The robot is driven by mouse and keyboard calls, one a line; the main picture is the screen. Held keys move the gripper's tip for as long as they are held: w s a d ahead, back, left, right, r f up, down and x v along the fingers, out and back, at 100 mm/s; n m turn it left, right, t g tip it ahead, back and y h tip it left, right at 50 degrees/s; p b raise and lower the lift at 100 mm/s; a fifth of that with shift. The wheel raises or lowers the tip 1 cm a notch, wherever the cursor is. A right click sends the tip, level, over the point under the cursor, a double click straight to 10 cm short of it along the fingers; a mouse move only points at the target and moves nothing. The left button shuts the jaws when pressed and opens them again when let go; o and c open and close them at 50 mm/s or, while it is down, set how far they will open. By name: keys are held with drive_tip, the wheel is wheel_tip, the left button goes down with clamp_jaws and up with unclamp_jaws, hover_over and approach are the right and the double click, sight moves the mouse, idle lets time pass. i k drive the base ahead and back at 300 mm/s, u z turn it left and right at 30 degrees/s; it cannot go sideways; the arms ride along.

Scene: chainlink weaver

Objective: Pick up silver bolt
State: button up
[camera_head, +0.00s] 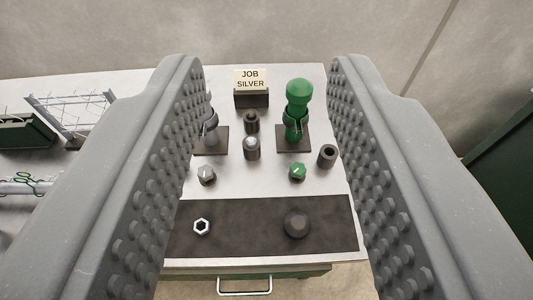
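My gripper (266,75) is open and empty, its two grey studded fingers wide apart at left and right over the workbench. A small silver rounded piece (251,142), possibly the silver bolt's head, sits in a dark cylindrical holder (252,154) near the bench middle, between the fingers in the picture. A silver hex nut (202,227) lies on the dark mat (250,215) at the front left. A sign (250,79) at the back reads "JOB SILVER". The left finger partly hides a grey device (211,135) on a dark plate.
A green device (298,100) stands on a dark plate at right. Two other dark holders (251,121) (327,156), a grey knob (206,174), a green knob (298,171) and a dark round piece (296,224) are nearby. A wire rack (72,112) stands at left.

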sight(251, 142)
drive_tip(key=u, duration=0.15)
drive_tip(key=i, duration=0.9)
drive_tip(key=z, duration=0.05)
